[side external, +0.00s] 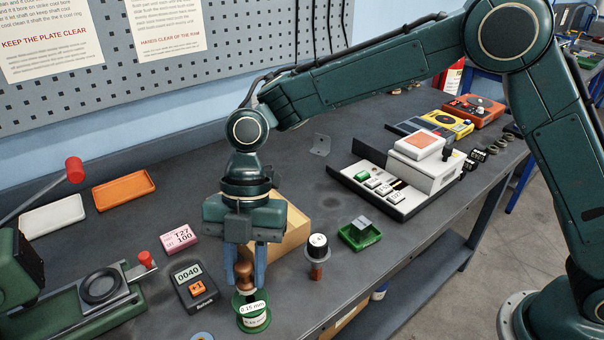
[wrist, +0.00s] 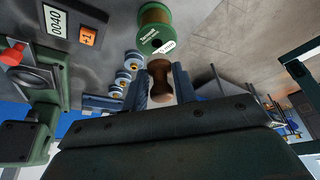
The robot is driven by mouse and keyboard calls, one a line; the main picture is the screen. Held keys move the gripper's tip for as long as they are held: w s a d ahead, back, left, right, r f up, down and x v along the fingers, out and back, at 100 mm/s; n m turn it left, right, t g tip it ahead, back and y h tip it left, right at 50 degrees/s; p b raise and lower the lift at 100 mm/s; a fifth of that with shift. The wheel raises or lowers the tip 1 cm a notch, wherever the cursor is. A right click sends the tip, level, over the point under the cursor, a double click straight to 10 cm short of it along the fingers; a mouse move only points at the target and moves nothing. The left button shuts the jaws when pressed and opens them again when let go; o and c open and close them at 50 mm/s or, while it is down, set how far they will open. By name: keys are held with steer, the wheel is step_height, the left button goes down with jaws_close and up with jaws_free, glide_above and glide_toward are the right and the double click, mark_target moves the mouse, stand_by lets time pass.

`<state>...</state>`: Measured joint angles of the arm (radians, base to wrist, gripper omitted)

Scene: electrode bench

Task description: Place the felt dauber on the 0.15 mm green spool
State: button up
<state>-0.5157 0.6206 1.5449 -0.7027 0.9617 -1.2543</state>
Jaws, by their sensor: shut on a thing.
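The felt dauber, a brown turned piece (side external: 246,276), is held upright between the blue fingers of my gripper (side external: 245,270). The green spool (side external: 253,316) with a "0.15 mm" label stands directly below it near the bench's front edge. In the wrist view the dauber (wrist: 160,80) sits between the fingers (wrist: 161,84), its far end close to the rim of the green spool (wrist: 154,38). I cannot tell whether the dauber touches the spool. My gripper is shut on the dauber.
A counter reading 0040 (side external: 194,286) stands left of the spool. A black-and-white topped piece on a copper-coloured base (side external: 317,252) and a green tray (side external: 360,236) are to the right. A wooden box (side external: 296,232) is behind my gripper. A green press (side external: 95,290) is at left.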

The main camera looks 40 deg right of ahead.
mark_target(248, 280)
steer(key=shift+f, duration=1.55)
steer(key=shift+f, duration=0.1)
steer(key=o, duration=0.9)
steer(key=shift+o, duration=0.2)
steer(key=v, duration=1.2)
